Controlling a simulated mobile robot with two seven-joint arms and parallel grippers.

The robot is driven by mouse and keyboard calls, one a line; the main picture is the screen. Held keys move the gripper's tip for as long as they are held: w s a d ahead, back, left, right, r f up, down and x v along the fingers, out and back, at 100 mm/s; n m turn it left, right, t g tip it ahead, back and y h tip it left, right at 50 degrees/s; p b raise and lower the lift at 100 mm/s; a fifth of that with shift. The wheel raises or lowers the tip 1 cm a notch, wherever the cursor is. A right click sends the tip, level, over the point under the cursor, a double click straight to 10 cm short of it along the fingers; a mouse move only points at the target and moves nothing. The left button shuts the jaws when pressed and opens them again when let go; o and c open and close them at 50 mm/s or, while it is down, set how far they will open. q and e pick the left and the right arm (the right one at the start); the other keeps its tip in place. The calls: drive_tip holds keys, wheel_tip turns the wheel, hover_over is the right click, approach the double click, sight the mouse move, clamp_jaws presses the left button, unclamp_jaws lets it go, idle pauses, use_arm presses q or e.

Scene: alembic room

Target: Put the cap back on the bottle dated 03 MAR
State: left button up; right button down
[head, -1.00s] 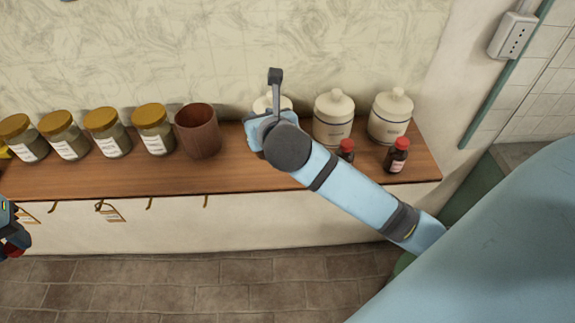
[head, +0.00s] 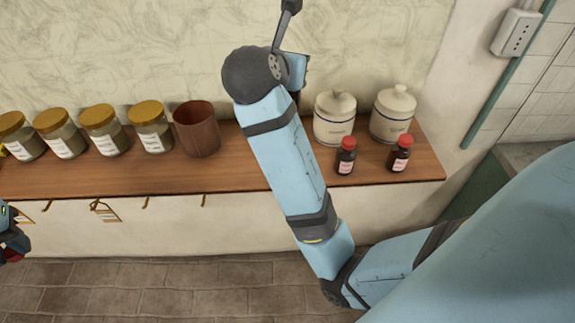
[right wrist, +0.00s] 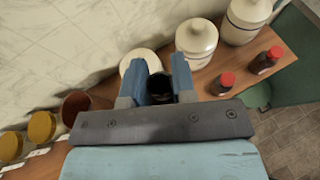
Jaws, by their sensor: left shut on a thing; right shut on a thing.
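My right gripper (right wrist: 160,86) is shut on a dark bottle (right wrist: 160,88) in the right wrist view. The bottle's top looks black, with no red cap on it. In the head view my right arm hides this bottle. My left gripper (head: 12,238) is at the left edge of the head view, in front of the counter, shut on a small dark red thing (head: 13,256) that looks like a cap. Two dark bottles with red caps stand on the counter, one at centre right (head: 345,157) and one further right (head: 399,155). The label dates are too small to read.
White lidded jars (head: 334,119) (head: 392,115) stand behind the capped bottles; another white jar (right wrist: 140,62) is near my right gripper. A brown cup (head: 197,130) and several yellow-lidded jars (head: 150,128) line the left of the wooden counter (head: 200,178). The counter's front strip is clear.

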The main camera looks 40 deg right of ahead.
use_arm(q)
drive_tip(key=shift+f+b, duration=0.45)
use_arm(e)
wheel_tip(320, 180, down, 16)
drive_tip(key=shift+r, duration=0.25)
wheel_tip(320, 180, down, 4)
drive_tip(key=shift+f, duration=0.15)
drive_tip(key=c, duration=0.9)
unclamp_jaws()
drive_tip(key=shift+f, duration=0.15)
drive_tip(key=shift+c, duration=0.2)
